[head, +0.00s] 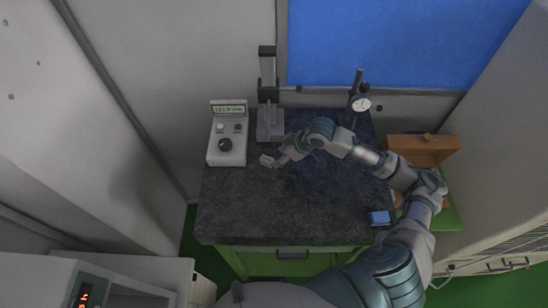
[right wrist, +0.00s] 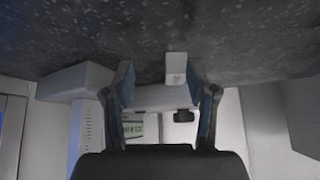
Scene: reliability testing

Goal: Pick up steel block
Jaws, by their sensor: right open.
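The steel block (right wrist: 176,66) is a small, light grey block on the dark speckled worktop (head: 260,215). In the right wrist view it shows between the open fingers of my right gripper (right wrist: 161,76), closer to the right-hand finger, with a gap on the left. Whether a finger touches it I cannot tell. In the head view my right gripper (head: 275,160) is low over the back left part of the worktop, and the block is too small there to separate clearly from the fingers. My left gripper is not in view.
A grey instrument with a display (head: 228,140) stands left of the gripper, and a column stand (head: 269,120) behind it. A dial gauge stand (head: 358,103) is at back right. A blue block (head: 380,218) lies front right; a brown box (head: 420,150) is beyond. The front left worktop is clear.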

